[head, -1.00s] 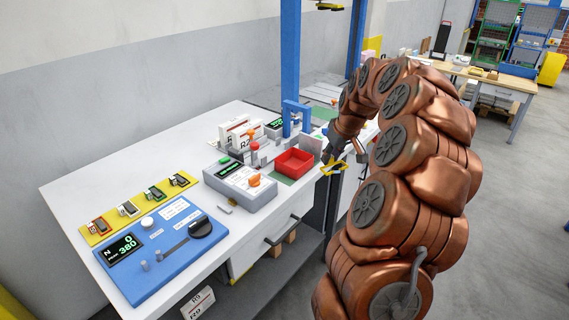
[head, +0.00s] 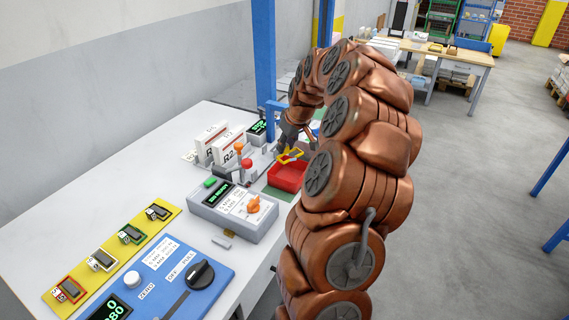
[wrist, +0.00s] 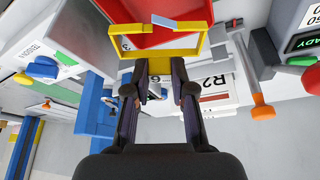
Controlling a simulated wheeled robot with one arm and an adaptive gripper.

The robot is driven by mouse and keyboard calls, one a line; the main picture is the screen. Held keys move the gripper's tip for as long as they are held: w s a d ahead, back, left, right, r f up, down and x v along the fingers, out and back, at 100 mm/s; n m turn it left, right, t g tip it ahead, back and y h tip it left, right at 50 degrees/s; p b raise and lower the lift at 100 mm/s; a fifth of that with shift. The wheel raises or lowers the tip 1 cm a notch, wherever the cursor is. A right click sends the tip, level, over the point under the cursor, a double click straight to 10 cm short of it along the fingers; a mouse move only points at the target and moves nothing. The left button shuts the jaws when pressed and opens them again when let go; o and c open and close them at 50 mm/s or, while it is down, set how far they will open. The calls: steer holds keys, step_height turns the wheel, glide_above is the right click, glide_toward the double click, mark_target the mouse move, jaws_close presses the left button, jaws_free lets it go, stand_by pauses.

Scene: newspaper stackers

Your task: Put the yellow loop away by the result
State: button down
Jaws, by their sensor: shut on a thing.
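My gripper (head: 287,144) is shut on the yellow loop (head: 290,155), a thin rectangular frame. In the head view the loop appears above the back part of the red tray (head: 284,182); its exact height is unclear. In the wrist view my gripper (wrist: 159,68) pinches the near side of the loop (wrist: 118,48), with the red tray (wrist: 100,8) behind it. A pale blue-grey piece shows at the loop's far side. A grey tester (head: 262,222) with a lit green display stands left of the tray. The display text is too small to read surely.
White boxes marked R1 and R2 (head: 229,153) stand behind the tester. A red-topped lever (head: 247,165) stands close to the tray. A blue panel (head: 182,272) and a yellow strip of small devices (head: 113,252) lie nearer. Blue posts (head: 264,60) rise behind.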

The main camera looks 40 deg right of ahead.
step_height(320, 180, down, 7)
steer(key=shift+s+r+p, duration=0.1)
steer(key=shift+p, duration=0.8)
steer(key=shift+f, duration=0.25)
steer(key=shift+f+b, duration=0.3)
steer(key=shift+b, duration=0.2)
steer(key=shift+f, duration=0.25)
steer(key=c, duration=1)
jaws_free()
steer(key=shift+r, duration=0.1)
